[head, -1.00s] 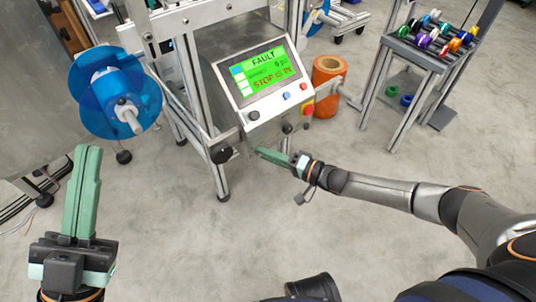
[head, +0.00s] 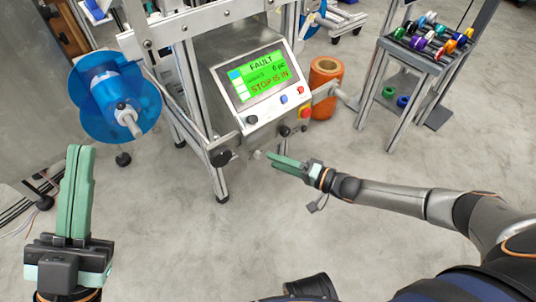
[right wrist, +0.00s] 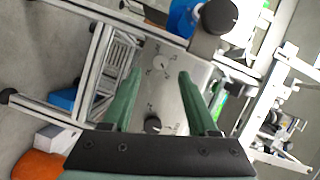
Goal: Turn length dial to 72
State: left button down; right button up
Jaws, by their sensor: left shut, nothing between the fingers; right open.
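The control panel (head: 262,92) has a green screen (head: 262,73) reading FAULT and STOP IS IN. My right gripper (head: 271,159) is open and empty, below the panel's lower edge. A small pale knob (head: 258,154) shows just beyond its fingertips. In the right wrist view, a pale dial (right wrist: 161,63) with marks around it sits on a grey plate, beyond and between the open fingers of that gripper (right wrist: 160,75). A black knob (right wrist: 152,124) is nearer the gripper's base. I cannot read which is the length dial. My left gripper (head: 81,150) is shut and empty, at lower left.
The panel carries a red button (head: 304,112) and a blue button (head: 284,99). A blue reel (head: 118,98) is at left, an orange roll (head: 326,85) behind, a cart (head: 418,55) at right. Floor in front is clear.

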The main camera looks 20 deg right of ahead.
pick_arm(q)
jog(key=r+p, duration=0.2)
jog(key=r, duration=0.1)
jog(key=shift+s+a, duration=0.15)
jog(key=shift+a, duration=0.05)
pick_arm(e)
jog(key=v, duration=0.8)
jog(key=shift+s, duration=0.2)
pick_arm(q)
jog(key=shift+r, duration=0.1)
